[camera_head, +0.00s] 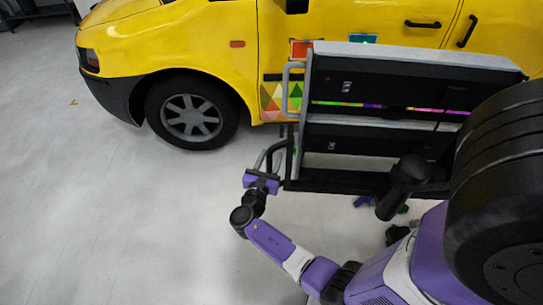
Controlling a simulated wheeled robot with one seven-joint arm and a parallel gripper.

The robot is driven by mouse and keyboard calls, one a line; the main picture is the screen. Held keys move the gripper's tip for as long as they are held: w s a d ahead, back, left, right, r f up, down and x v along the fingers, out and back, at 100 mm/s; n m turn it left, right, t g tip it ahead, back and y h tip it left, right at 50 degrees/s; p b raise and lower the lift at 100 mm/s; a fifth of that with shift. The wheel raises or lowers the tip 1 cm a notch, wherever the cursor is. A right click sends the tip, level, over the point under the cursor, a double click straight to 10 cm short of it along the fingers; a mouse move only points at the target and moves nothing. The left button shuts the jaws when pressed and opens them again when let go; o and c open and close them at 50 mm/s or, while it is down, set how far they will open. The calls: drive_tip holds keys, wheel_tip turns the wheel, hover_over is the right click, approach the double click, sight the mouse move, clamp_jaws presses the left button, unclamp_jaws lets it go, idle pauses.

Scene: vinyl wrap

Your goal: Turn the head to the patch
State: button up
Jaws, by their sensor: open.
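A yellow van (340,20) fills the top of the view. A patch of coloured triangles (281,100) is on its side, just right of the front wheel and partly hidden by the cart. A red-orange patch (300,49) and a green patch (363,38) sit higher on the van, partly covered by the cart's top. I cannot tell which one the task means. My gripper (268,160) is open, below the triangle patch and apart from it, near the cart's lower left corner. No held thing shows in it.
A black and grey cart (410,58) with shelves and a side handle (292,90) stands between me and the van, close to the right of my gripper.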

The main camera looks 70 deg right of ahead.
drive_tip(key=a, duration=0.6)
drive_tip(key=shift+s+a, duration=0.2)
drive_tip(key=shift+a, duration=0.1)
idle(0.3)
